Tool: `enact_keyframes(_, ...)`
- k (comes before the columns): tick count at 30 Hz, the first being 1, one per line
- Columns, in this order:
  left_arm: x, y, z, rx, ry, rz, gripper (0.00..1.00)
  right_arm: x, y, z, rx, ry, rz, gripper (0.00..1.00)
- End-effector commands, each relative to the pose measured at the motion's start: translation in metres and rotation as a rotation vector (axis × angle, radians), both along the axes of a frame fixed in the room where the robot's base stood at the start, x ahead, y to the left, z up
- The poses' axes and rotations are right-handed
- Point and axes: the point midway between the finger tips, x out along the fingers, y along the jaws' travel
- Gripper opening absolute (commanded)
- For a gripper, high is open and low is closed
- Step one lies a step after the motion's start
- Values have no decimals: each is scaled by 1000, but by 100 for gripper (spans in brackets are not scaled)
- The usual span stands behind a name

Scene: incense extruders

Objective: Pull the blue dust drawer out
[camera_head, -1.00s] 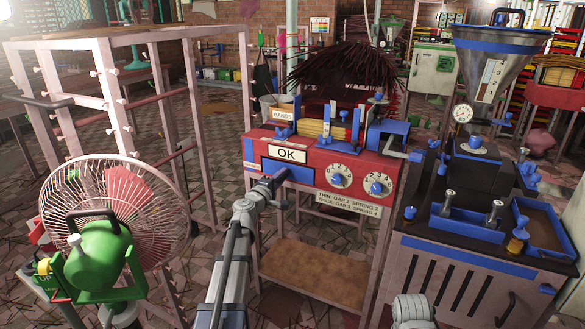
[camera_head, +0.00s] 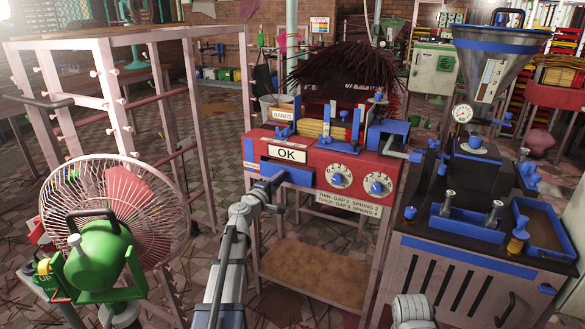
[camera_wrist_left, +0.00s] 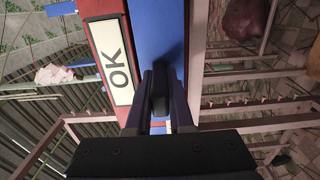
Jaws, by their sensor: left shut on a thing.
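The blue dust drawer (camera_head: 297,176) is in the front of the red machine (camera_head: 350,199), under the white "OK" plate (camera_head: 288,154). It stands out a little from the machine front. My left gripper (camera_head: 273,184) reaches it from below and in front, at the left part of its face. In the left wrist view, the blue drawer face (camera_wrist_left: 158,30) lies beside the "OK" plate. There the left gripper's fingers (camera_wrist_left: 160,95) are shut on a dark handle on that face. My right gripper is not in view.
A green fan (camera_head: 100,250) stands at the left, near my left arm. A brown shelf (camera_head: 313,275) lies below the machine. Two knobs (camera_head: 358,184) sit right of the drawer.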

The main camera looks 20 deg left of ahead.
Motion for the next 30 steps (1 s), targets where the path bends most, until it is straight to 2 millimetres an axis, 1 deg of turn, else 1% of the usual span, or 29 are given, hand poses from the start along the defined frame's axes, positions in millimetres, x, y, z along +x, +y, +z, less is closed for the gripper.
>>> enact_keyframes(3,-9,0,0,0,0,0,0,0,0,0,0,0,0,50)
enact_keyframes(30,-60,2,1,0,0,2,0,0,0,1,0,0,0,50)
